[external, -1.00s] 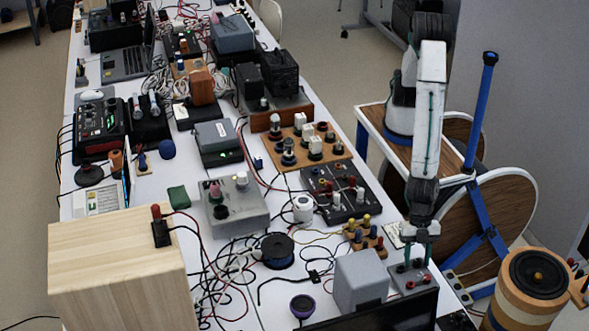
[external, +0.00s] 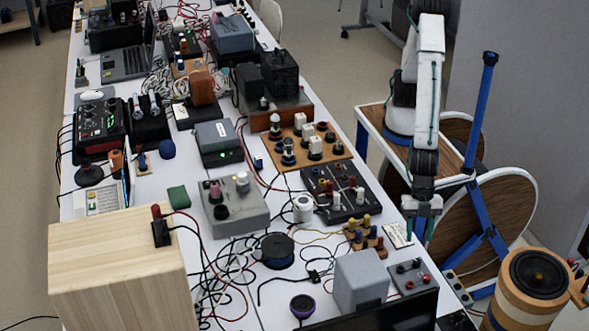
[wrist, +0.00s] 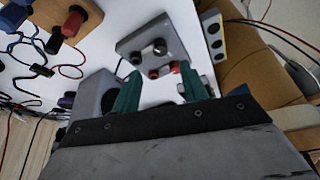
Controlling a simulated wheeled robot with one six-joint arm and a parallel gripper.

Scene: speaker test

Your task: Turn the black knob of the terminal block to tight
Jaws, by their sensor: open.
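The terminal block is a small grey plate (external: 411,284) near the table's right edge; it also shows ahead of my fingers in the wrist view (wrist: 148,33). It bears two black knobs, one (wrist: 160,45) toward the right and one (wrist: 136,57) toward the left, and two red knobs (wrist: 175,67) on the side nearer my gripper. My gripper (wrist: 158,84) is open and empty, its green fingers apart and clear of the knobs. In the external view my gripper (external: 420,232) hangs above and behind the block. I cannot tell how tight either black knob is.
A grey box (external: 360,281) stands just left of the block, and a black panel (external: 385,312) is in front. A wooden block with coloured knobs (external: 366,239) and a white card (external: 397,234) lie behind. A round speaker (external: 537,273) stands off the table at right.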

